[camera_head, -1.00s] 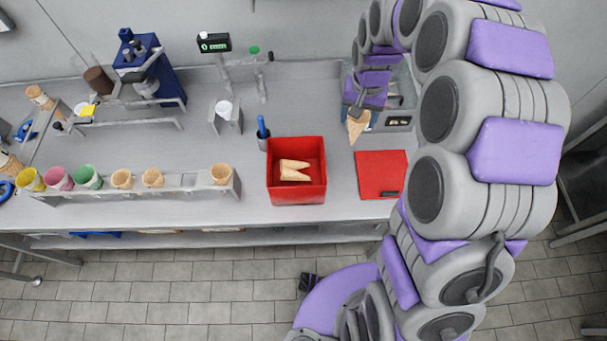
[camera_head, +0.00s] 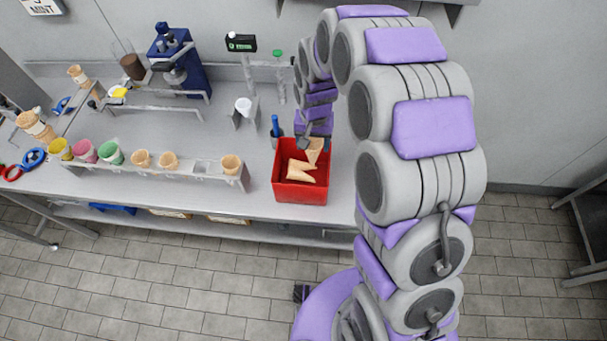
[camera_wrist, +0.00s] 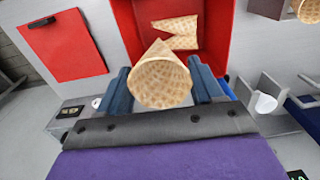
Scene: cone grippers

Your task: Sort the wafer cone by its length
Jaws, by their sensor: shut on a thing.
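My gripper (camera_wrist: 162,88) is shut on a wafer cone (camera_wrist: 160,83), with a blue finger on each side of it. In the head view the held cone (camera_head: 314,150) hangs at the back edge of the red bin (camera_head: 301,193), above its opening. In the wrist view the bin (camera_wrist: 222,40) is just beyond the cone. The held cone's tip points toward the bin and away from my wrist.
A red flat pad (camera_wrist: 63,45) lies beside the bin. A holder rack (camera_head: 140,175) with several cups and cones stands to the left. A blue machine (camera_head: 180,62), a small white cup (camera_head: 243,106) and a dark display (camera_head: 241,43) are behind. A blue-handled item (camera_head: 275,128) stands at the bin's back left.

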